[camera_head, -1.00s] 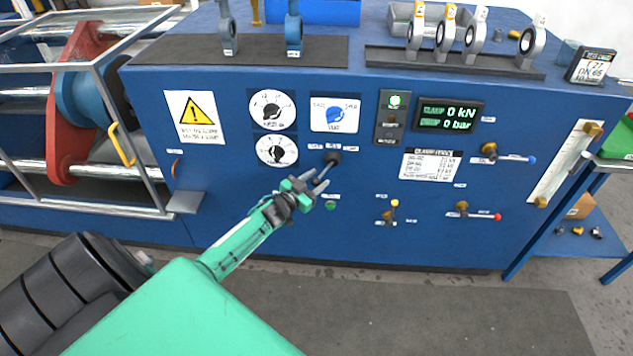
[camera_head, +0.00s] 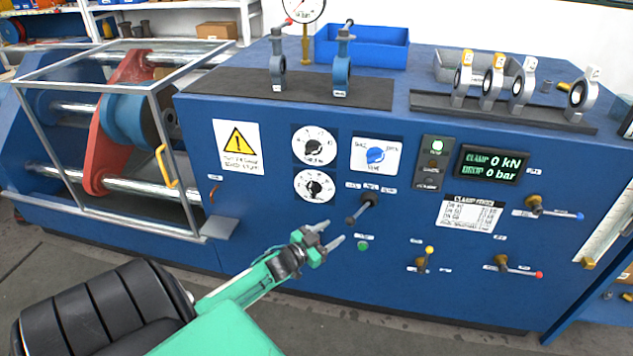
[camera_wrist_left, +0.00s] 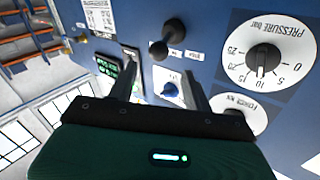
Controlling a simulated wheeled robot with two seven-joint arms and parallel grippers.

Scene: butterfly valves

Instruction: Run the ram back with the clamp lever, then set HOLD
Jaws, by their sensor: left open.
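The lever (camera_head: 362,208) is a short dark rod with a black knob on the blue panel's front; its small labels are unreadable, so I cannot confirm it is the clamp lever. It also shows in the left wrist view (camera_wrist_left: 168,40). My left gripper (camera_head: 331,233) is open and empty, below and left of the lever, apart from it. It shows in the left wrist view (camera_wrist_left: 161,80) too. A blue selector knob (camera_head: 376,155) sits on a white plate above the lever. The red plate (camera_head: 120,120) and blue cylinder (camera_head: 125,108) are inside the cage at left. My right gripper is out of view.
The display (camera_head: 492,164) reads 0 kN and 0 bar. Two white dials (camera_head: 314,145) are left of the selector. A green button (camera_head: 363,246) is below the lever. Yellow (camera_head: 427,257), red (camera_head: 515,268) and blue-tipped (camera_head: 550,212) valve handles are at right. A wire cage (camera_head: 155,95) stands left.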

